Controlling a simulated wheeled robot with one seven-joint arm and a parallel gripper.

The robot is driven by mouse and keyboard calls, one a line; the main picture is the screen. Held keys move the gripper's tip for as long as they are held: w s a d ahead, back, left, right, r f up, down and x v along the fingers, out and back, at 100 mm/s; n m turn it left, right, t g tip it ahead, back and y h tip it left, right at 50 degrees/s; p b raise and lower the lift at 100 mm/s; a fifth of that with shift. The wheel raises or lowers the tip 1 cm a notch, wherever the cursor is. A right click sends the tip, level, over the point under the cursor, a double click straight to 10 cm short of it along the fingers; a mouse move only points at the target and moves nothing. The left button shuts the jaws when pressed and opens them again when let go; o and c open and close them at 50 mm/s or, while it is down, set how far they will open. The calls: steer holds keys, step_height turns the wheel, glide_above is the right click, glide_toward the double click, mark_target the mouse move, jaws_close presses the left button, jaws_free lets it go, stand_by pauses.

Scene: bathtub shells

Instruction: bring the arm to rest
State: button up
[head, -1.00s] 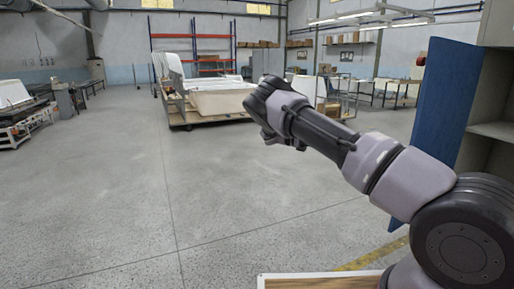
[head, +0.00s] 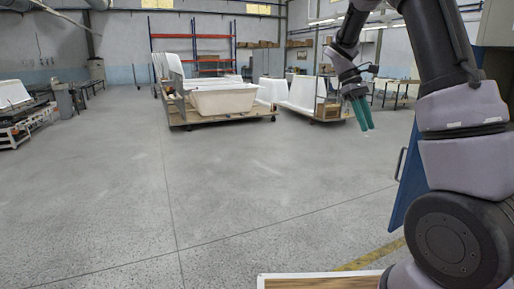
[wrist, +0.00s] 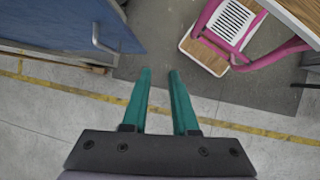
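My gripper (head: 368,126) hangs at the end of my raised arm on the right of the head view, its teal fingers pointing down over open floor. In the wrist view my gripper (wrist: 160,72) shows two teal fingers spread apart with only floor between them. It holds nothing. My arm is bent, with the upper part upright and the forearm folded over toward the left.
A blue door (head: 411,180) with a handle stands close by my arm on the right. Carts with white tubs (head: 222,100) stand further back. The wrist view shows a pink-framed item (wrist: 228,28) and a yellow floor line (wrist: 88,92). The middle floor is clear.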

steer(key=s+a+r+m+t+y, duration=0.2)
steer(key=s+r+m+t, duration=0.1)
steer(key=s, duration=0.4)
steer(key=s+a+r+m+t+y, duration=0.2)
steer(key=s+a+r+m+t, duration=0.1)
steer(key=s, duration=0.4)
steer(key=s+a+r+m+t+y, duration=0.1)
steer(key=s+a+r+m+t, duration=0.2)
steer(key=s, duration=0.4)
steer(key=shift+a+r+m+t+y, duration=0.25)
steer(key=shift+r+m+t+y, duration=0.2)
steer(key=shift+r+t, duration=0.55)
steer(key=shift+f, duration=0.1)
